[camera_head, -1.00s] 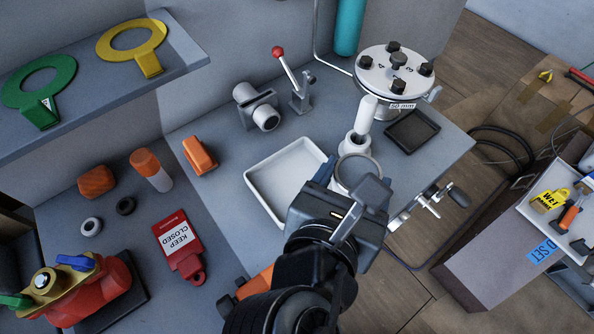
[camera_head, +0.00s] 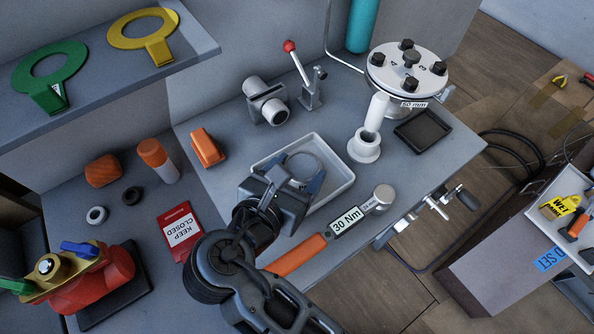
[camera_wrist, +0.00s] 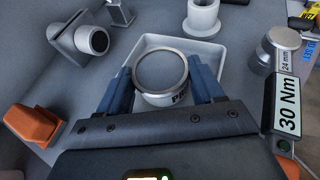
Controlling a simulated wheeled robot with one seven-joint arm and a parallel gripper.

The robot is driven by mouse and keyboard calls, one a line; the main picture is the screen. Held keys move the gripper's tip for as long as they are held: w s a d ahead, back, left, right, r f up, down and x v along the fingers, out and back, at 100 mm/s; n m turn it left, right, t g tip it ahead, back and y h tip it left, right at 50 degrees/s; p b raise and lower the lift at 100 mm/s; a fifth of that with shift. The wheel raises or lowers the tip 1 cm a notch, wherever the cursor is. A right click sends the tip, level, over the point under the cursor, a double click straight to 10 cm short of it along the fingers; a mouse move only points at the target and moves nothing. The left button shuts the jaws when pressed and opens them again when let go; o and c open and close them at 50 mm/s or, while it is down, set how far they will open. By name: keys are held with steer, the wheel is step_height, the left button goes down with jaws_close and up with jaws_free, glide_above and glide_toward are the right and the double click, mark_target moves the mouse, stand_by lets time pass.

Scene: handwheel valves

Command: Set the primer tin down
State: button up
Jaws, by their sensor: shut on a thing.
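My gripper (camera_head: 303,181) is shut on the primer tin (camera_head: 304,157), with one blue-grey finger on each side of it. The tin is round, with a silver rim and a grey top. In the wrist view the tin (camera_wrist: 161,72) is upright between the fingers, with part of a dark-lettered label showing at its front. The tin is over the shallow white tray (camera_head: 340,153); the tray's rim (camera_wrist: 216,55) shows behind it in the wrist view. I cannot tell whether the tin touches the tray floor. My gripper hides the tray's near left part.
A torque wrench marked 30 Nm (camera_head: 347,219) lies right of my gripper, close to the tray. A white flanged fitting (camera_head: 364,147) stands behind the tray at right. A black tray (camera_head: 423,130) and an orange block (camera_head: 207,148) are farther off. A red tag (camera_head: 180,229) lies left.

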steer(key=shift+f, duration=0.2)
steer(key=o, duration=1.1)
steer(key=shift+f, duration=0.1)
steer(key=shift+o, duration=0.2)
steer(key=shift+s+a+r, duration=0.1)
steer(key=shift+r, duration=0.15)
steer(key=v, duration=1.1)
steer(key=shift+s+r, duration=0.1)
steer(key=shift+s, duration=0.2)
